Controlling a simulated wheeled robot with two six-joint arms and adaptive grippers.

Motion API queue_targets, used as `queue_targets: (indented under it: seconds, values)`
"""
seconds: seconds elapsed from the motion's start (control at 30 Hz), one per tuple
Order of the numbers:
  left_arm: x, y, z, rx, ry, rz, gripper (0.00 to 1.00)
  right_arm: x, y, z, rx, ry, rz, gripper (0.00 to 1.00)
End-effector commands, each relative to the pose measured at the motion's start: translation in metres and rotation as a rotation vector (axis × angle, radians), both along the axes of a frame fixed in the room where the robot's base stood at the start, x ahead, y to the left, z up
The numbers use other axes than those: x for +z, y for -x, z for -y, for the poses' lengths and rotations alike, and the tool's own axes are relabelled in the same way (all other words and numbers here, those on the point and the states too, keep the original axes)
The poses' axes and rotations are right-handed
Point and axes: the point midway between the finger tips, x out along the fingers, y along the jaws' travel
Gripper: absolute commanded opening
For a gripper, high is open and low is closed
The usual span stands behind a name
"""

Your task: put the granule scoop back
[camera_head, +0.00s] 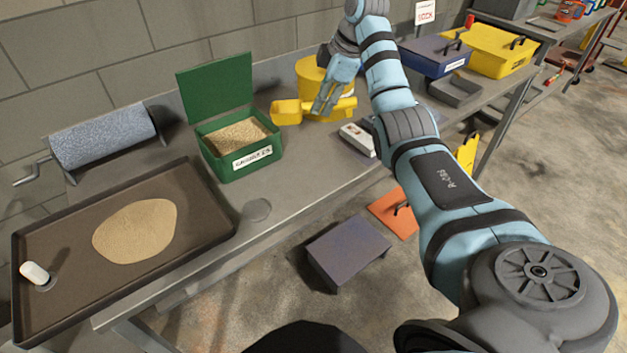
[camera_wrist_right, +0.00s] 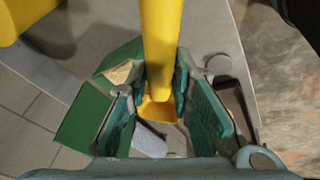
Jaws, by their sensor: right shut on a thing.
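The yellow granule scoop (camera_head: 286,112) is in my right gripper (camera_head: 322,108), above the bench in the head view. Its bowl points left, towards the green box. In the right wrist view, the scoop (camera_wrist_right: 159,45) runs from the top edge down between the two fingers, which are shut on it. The open green granule box (camera_head: 240,163) stands to the left of the scoop, with tan granules inside and its lid raised. It also shows in the right wrist view (camera_wrist_right: 86,118). A round yellow container (camera_head: 312,72) stands behind the gripper, partly hidden. My left gripper is out of view.
A brown tray (camera_head: 190,245) with a tan granule patch lies at front left, beside a grey crank roller (camera_head: 103,138). A small white device (camera_head: 357,139) lies right of the scoop. Blue (camera_head: 428,54) and yellow (camera_head: 497,50) cases stand further right. A step (camera_head: 347,250) stands below.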

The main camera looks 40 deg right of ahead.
Motion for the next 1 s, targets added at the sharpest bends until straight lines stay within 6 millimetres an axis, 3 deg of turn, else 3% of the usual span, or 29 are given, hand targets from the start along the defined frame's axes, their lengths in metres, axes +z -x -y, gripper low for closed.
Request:
queue_targets:
  seconds: [0.17,0.27,0.53,0.9,1.0]
  values:
    - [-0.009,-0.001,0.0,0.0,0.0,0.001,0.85,-0.006,0.003,0.003,-0.148,-0.052,0.047,0.0]
    - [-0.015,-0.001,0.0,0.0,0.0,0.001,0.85,-0.03,0.004,0.003,-0.161,-0.057,0.046,0.0]
    - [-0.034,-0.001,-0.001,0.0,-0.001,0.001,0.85,-0.131,0.004,0.003,-0.159,-0.056,0.045,0.0]
    - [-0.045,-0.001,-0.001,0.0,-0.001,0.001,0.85,-0.194,0.003,0.002,-0.158,-0.056,0.048,0.0]
    - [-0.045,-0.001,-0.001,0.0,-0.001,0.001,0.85,-0.2,0.003,0.003,-0.158,-0.056,0.05,0.0]
